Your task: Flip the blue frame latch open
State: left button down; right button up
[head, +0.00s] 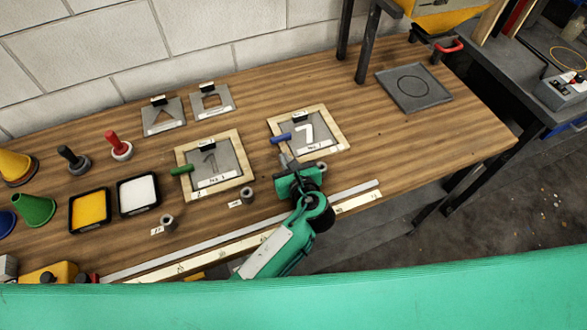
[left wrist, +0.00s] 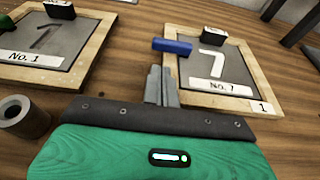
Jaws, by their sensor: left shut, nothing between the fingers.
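The blue frame latch (head: 281,138) is a short blue bar at the left edge of the right wooden frame (head: 340,136), which holds a grey stencil plate with a white 7. In the left wrist view the blue latch (left wrist: 172,46) lies roughly crosswise over the frame's left side, just beyond my fingertips. My left gripper (head: 285,160) is shut and empty, its fingertips close to the latch. It also shows in the left wrist view (left wrist: 160,73). I cannot tell whether the fingers touch the latch. My right gripper is not in view.
The left frame (head: 242,165) with a green latch (head: 181,169) stands beside it. Paint trays (head: 138,193), stamps, cones and small metal cylinders stand to the left. A long ruler (head: 345,206) runs along the front edge. The table right of the frames is mostly clear, except a grey plate (head: 414,89).

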aim_at(276, 142)
pick_arm(q)
jog(key=w, duration=0.1)
jog(key=w+a+p, duration=0.1)
jog(key=w, duration=0.1)
jog(key=shift+w+a, duration=0.1)
jog(key=shift+w, duration=0.15)
jog(key=shift+w+a, duration=0.1)
jog(key=shift+w, duration=0.25)
jog(key=shift+f, duration=0.1)
